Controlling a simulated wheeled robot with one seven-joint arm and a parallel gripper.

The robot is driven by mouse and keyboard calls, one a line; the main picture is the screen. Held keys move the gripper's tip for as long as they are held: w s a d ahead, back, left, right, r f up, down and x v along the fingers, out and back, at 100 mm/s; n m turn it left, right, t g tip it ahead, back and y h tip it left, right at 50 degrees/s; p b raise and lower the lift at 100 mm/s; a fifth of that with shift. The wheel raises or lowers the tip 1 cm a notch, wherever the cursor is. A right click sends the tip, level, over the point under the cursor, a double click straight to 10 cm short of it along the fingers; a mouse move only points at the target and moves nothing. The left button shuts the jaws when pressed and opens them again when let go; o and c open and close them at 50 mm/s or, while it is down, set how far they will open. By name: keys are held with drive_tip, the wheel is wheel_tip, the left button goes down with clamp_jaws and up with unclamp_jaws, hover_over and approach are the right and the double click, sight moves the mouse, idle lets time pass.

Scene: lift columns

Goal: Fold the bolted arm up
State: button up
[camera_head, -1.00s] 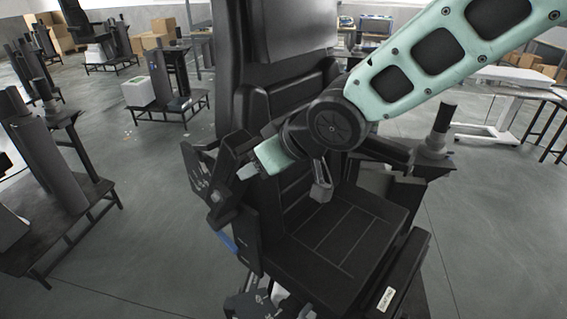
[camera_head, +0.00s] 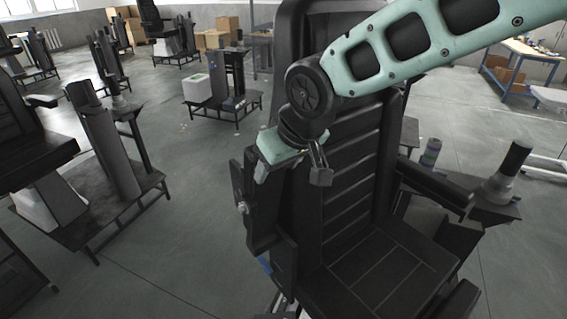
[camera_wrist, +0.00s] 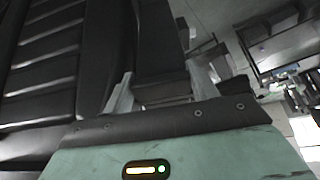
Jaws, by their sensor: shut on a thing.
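A black seat (camera_head: 375,265) with a tall ribbed backrest (camera_head: 350,165) stands in front of me. On its left side, a dark arm (camera_head: 256,205) stands roughly upright beside the backrest, with a small bolt-like fitting on its outer face. My gripper (camera_head: 262,174) points down at the top of this arm and is shut on it. In the wrist view the two pale fingers of my gripper (camera_wrist: 162,92) sit on either side of the black arm (camera_wrist: 160,60). My wrist hides part of the contact in the head view.
The seat's other armrest (camera_head: 435,188) lies roughly level on the right, near a stand with a dark cylinder (camera_head: 508,165). Another column stand (camera_head: 105,160) is at left, and a white box (camera_head: 197,88) on a low platform is behind. Grey floor is open between them.

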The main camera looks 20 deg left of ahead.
idle(0.3)
drive_tip(key=o, duration=1.4)
drive_tip(key=shift+r, duration=0.1)
drive_tip(key=b+v, duration=0.5)
drive_tip(key=v, duration=1.2)
drive_tip(key=shift+r+b, duration=0.1)
drive_tip(key=shift+b, duration=0.25)
drive_tip(key=s+d+f+m+g+h+b, duration=0.1)
drive_tip(key=s+d+f+b, duration=0.1)
drive_tip(key=s+d+f, duration=0.3)
drive_tip(key=s+d+f+m+g+h+b, duration=0.1)
drive_tip(key=s+d+f+b, duration=0.2)
drive_tip(key=d+f, duration=0.8)
drive_tip(key=s+d+f+m+g+h+b, duration=0.1)
drive_tip(key=s+d+f, duration=0.6)
drive_tip(key=f, duration=0.7)
drive_tip(key=shift+d+f+m+h+b, duration=0.1)
drive_tip(key=shift+d+m+h+b, duration=0.15)
drive_tip(key=shift+d+b, duration=0.3)
drive_tip(key=shift+d+f+m+h+b, duration=0.15)
drive_tip(key=shift+d+h+b, duration=0.2)
drive_tip(key=shift+d+b, duration=0.2)
